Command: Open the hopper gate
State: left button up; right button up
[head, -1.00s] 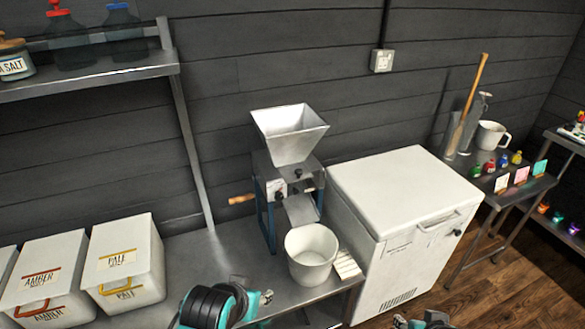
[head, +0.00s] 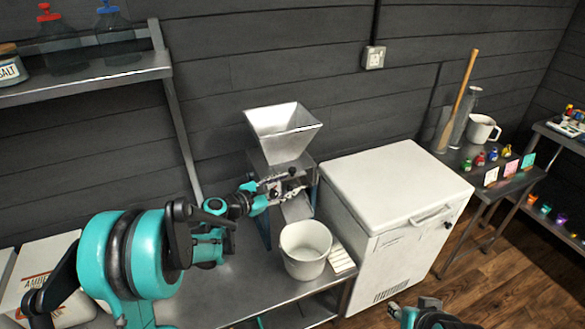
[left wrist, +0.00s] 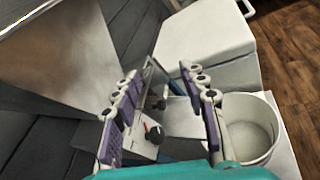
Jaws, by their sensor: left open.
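The grain mill has a grey metal hopper (head: 284,128) on top, above the bench; the hopper's side fills the upper left of the left wrist view (left wrist: 60,55). A black knob (left wrist: 156,103), which looks like the gate's, is on the mill's front below the hopper, beside a dial with a red mark (left wrist: 153,131). My left gripper (head: 292,184) is open at the mill's front. In the left wrist view its fingers (left wrist: 160,72) are apart, with the knob showing between them; I see no grip on it. My right gripper (head: 424,312) shows only in part at the bottom edge.
A white bucket (head: 305,251) stands on the bench below the mill's chute. A white chest (head: 395,195) stands right of it. Malt bins (head: 45,262) are at the left, partly behind my arm. A shelf (head: 90,80) with jugs is at upper left.

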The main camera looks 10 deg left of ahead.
aim_at(291, 170)
pick_arm(q)
jog(key=w+n, duration=0.1)
jog(key=w, duration=0.2)
jog(key=w+f+n+t+b, duration=0.1)
jog(key=w+n, duration=0.1)
jog(key=w, duration=0.1)
jog(key=w+n+t, duration=0.1)
jog(key=w+n, duration=0.1)
jog(key=w, duration=0.1)
jog(key=shift+w+f+h, duration=0.2)
jog(key=shift+f+h, duration=0.1)
jog(key=shift+f, duration=0.1)
jog(key=shift+w+d+r+b, duration=0.1)
jog(key=shift+w+d+b, duration=0.1)
jog(key=shift+w+b, duration=0.15)
grip_shut()
